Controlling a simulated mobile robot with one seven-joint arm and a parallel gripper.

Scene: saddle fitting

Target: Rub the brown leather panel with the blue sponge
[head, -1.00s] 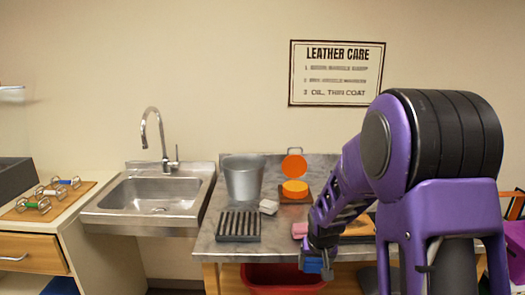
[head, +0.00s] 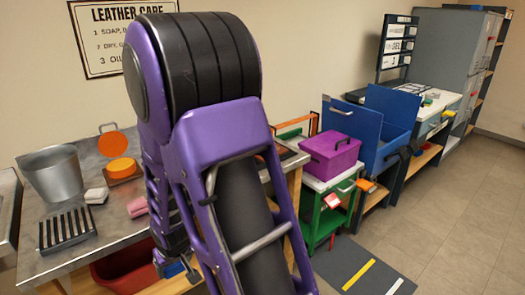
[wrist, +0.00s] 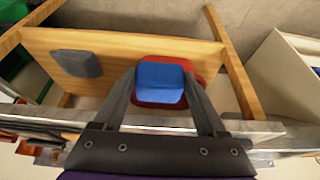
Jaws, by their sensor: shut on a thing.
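My gripper (wrist: 160,98) is shut on the blue sponge (wrist: 160,82), which sits between the two fingers in the wrist view. In the head view the blue sponge (head: 174,269) shows low at the front of the bench, partly covered by my arm. It is held out in front of the bench's edge, apart from the bench top. The brown leather panel cannot be made out for sure; my arm covers much of the bench's right part in the head view.
The metal bench (head: 75,238) carries a grey bucket (head: 52,174), a dark slotted rack (head: 67,229), a whitish block (head: 96,196), an orange round tin (head: 121,167) and a pink block (head: 138,207). A red tub (head: 125,268) is below. A purple box (head: 330,155) stands right.

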